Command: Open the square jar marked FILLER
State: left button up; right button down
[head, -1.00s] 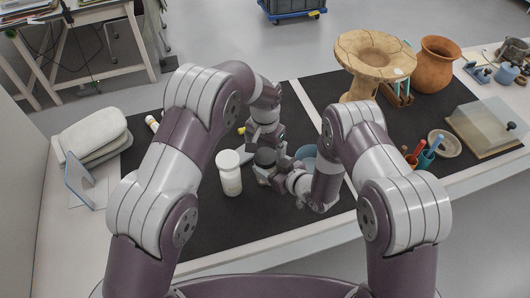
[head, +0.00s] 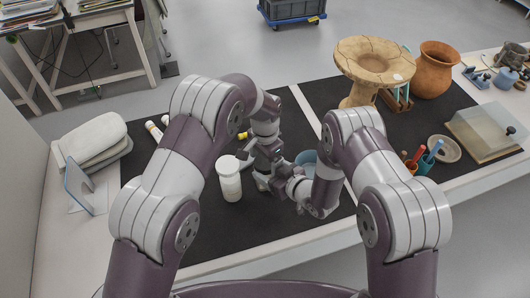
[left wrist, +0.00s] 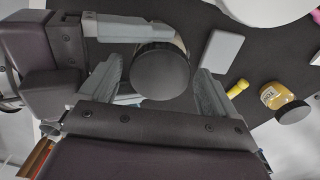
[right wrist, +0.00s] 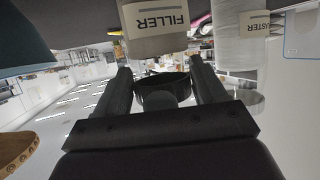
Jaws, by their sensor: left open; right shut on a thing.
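The FILLER jar shows in the right wrist view (right wrist: 155,38), with its pale label upside down in the picture. A dark round lid (left wrist: 160,72) shows from above in the left wrist view. In the head view both grippers meet mid-mat and hide most of the jar.
A white jar (head: 230,182) stands just left of the grippers. A yellow-labelled jar (left wrist: 277,96), a yellow tube (left wrist: 237,88) and a grey block (left wrist: 221,52) lie near the left gripper. A blue bowl (head: 307,158) sits behind the right arm. The black mat's front left is clear.

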pick_arm(q)
jog(key=c, duration=1.1)
jog(key=n, duration=0.3)
jog(key=shift+n, duration=0.3)
jog(key=o, duration=1.1)
jog(key=shift+o, duration=0.2)
